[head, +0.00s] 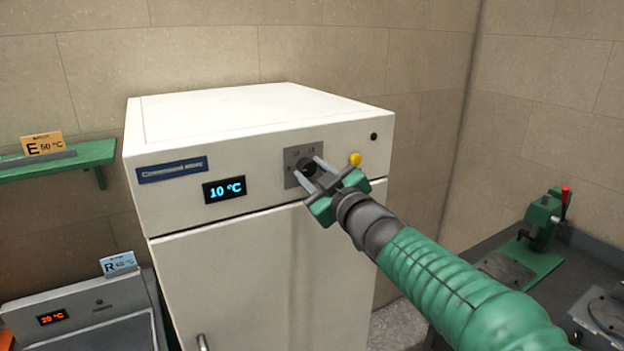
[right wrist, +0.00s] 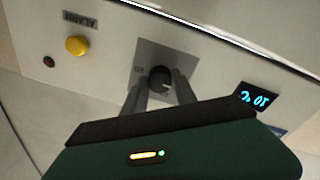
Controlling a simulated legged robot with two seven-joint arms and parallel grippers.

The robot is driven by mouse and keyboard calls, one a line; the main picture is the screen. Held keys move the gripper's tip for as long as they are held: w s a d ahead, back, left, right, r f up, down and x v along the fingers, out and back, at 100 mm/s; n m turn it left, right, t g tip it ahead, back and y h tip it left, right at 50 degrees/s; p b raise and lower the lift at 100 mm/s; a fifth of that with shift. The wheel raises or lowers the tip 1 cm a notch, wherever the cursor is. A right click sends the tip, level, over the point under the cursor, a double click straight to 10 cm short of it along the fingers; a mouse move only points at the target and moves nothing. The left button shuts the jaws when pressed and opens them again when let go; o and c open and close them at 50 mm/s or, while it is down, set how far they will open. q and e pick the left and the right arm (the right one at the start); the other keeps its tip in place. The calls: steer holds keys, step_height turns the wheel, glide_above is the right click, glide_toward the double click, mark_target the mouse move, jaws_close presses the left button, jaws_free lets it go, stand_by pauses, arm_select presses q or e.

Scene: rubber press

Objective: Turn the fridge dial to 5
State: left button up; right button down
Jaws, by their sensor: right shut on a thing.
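The white fridge (head: 230,260) has a grey dial plate (head: 291,176) on its upper front panel. The black dial (head: 306,171) sits on that plate, partly hidden by my fingers. My right gripper (head: 308,169) is at the plate and shut on the dial. In the right wrist view the fingertips (right wrist: 158,82) lie on both sides of the dial (right wrist: 159,76). The fridge display (head: 225,190) reads 10 °C; it shows upside down in the right wrist view (right wrist: 257,97). The dial's marks are too small to read. My left gripper is not in view.
A yellow button (head: 355,159) is close to the right of the dial plate. A green shelf with an E card (head: 44,144) is at left, above a unit (head: 80,308) with a red display. A green press (head: 543,225) stands on the dark bench at right.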

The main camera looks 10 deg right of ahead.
steer(key=shift+f+n, duration=0.15)
steer(key=shift+n, duration=0.25)
steer(key=c, duration=1)
jaws_free()
steer(key=shift+w, duration=0.1)
steer(key=r+p+v, duration=0.1)
steer(key=p+v, duration=0.7)
steer(key=v, duration=0.8)
steer(key=shift+s+f, duration=0.45)
steer(key=shift+f, duration=0.05)
steer(key=shift+d, duration=0.15)
